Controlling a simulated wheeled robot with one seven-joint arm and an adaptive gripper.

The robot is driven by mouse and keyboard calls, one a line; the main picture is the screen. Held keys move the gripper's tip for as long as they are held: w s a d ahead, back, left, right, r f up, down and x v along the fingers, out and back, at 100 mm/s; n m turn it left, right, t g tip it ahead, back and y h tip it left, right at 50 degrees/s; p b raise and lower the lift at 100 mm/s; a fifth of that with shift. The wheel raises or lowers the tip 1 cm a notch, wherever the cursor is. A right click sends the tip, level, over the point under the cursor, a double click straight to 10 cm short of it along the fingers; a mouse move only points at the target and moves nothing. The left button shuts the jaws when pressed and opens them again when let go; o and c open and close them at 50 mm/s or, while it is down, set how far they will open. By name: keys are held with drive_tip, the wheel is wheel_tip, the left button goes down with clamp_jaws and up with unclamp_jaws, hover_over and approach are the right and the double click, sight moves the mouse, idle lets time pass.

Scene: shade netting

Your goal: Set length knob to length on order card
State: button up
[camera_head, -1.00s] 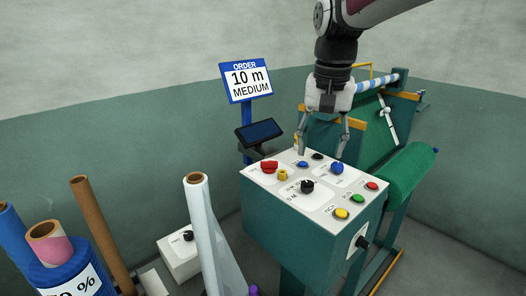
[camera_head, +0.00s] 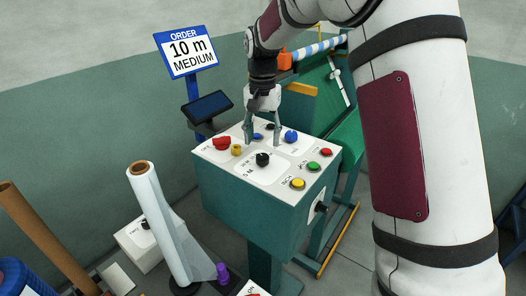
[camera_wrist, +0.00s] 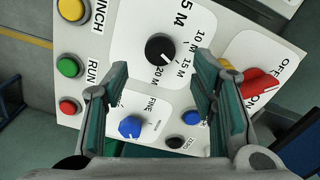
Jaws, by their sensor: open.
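The order card (camera_head: 186,50) reads 10 m MEDIUM. The length knob (camera_head: 262,159) is black and sits on the console's white top panel. In the wrist view the length knob (camera_wrist: 160,48) has marks 5 M, 10 M, 15 M and 20 M around it. My gripper (camera_head: 263,140) is open and empty over the panel, behind the knob in the head view. In the wrist view my gripper's fingers (camera_wrist: 160,72) stand left and right, with the knob between and beyond their tips, not visibly touched.
A blue FINE/MEDIUM knob (camera_wrist: 131,127) lies nearer the palm. A red ON/OFF switch (camera_head: 221,143) and yellow (camera_head: 298,183), green (camera_head: 312,166) and red (camera_head: 326,152) buttons share the panel. A dark screen (camera_head: 207,106) stands behind.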

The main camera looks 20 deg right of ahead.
sight(262, 156)
wheel_tip(262, 156, down, 6)
drive_tip(key=shift+r+p, duration=0.1)
drive_tip(key=shift+p, duration=0.2)
drive_tip(key=c, duration=1.1)
